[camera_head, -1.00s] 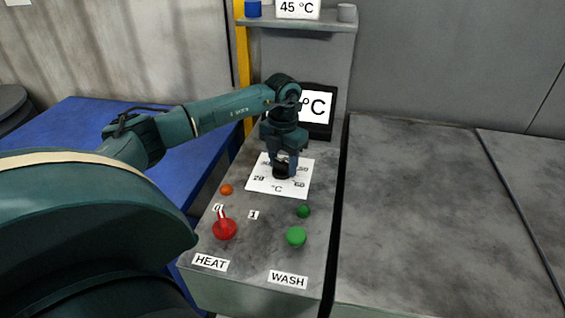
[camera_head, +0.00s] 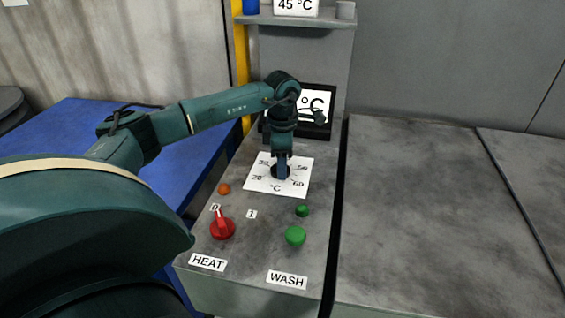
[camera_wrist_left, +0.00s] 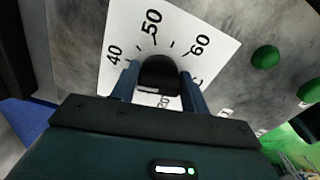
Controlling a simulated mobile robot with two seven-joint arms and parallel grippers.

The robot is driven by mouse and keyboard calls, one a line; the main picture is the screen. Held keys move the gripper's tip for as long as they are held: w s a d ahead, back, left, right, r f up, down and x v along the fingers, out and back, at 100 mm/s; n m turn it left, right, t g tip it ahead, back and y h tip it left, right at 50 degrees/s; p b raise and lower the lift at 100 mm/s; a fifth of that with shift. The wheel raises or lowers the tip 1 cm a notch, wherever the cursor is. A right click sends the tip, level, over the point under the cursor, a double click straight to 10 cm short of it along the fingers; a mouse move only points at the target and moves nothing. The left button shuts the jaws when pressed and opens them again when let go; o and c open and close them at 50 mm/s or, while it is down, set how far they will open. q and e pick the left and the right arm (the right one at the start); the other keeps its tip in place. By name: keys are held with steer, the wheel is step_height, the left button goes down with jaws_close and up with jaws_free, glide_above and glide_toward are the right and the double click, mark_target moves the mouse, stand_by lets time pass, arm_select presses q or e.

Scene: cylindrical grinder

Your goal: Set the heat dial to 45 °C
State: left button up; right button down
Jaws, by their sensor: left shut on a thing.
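The heat dial is a black round knob (camera_head: 274,171) on a white scale plate (camera_head: 262,187) marked in °C. My left gripper (camera_head: 282,170) points down at it, with its fingers around the knob. In the left wrist view the knob (camera_wrist_left: 158,72) sits between the two blue fingers (camera_wrist_left: 160,86), which are shut on it. The 40, 50 and 60 marks show beyond the knob there. A pale mark shows on the knob's near side, but I cannot tell its setting. A display (camera_head: 316,103) behind is partly covered by my arm; only "°C" is readable. My right gripper is out of view.
A "45 °C" sign (camera_head: 296,6) stands on the shelf above. A red HEAT switch (camera_head: 222,230), a green WASH button (camera_head: 295,236), and small orange (camera_head: 224,189) and green (camera_head: 302,210) lamps are on the panel nearer me. The grey surface (camera_head: 430,220) at right is clear.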

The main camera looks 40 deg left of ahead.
arm_select(q)
steer(key=m, duration=0.3)
steer(key=shift+m, duration=0.4)
steer(key=m+b, duration=0.1)
steer(key=m, duration=0.1)
steer(key=shift+s+m, duration=0.1)
steer(key=shift+m, duration=0.8)
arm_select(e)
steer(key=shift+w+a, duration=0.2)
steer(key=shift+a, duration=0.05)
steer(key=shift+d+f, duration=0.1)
arm_select(q)
steer(key=o, duration=1)
steer(key=shift+c, duration=0.2)
step_height(320, 180, up, 13)
steer(key=shift+r, duration=0.15)
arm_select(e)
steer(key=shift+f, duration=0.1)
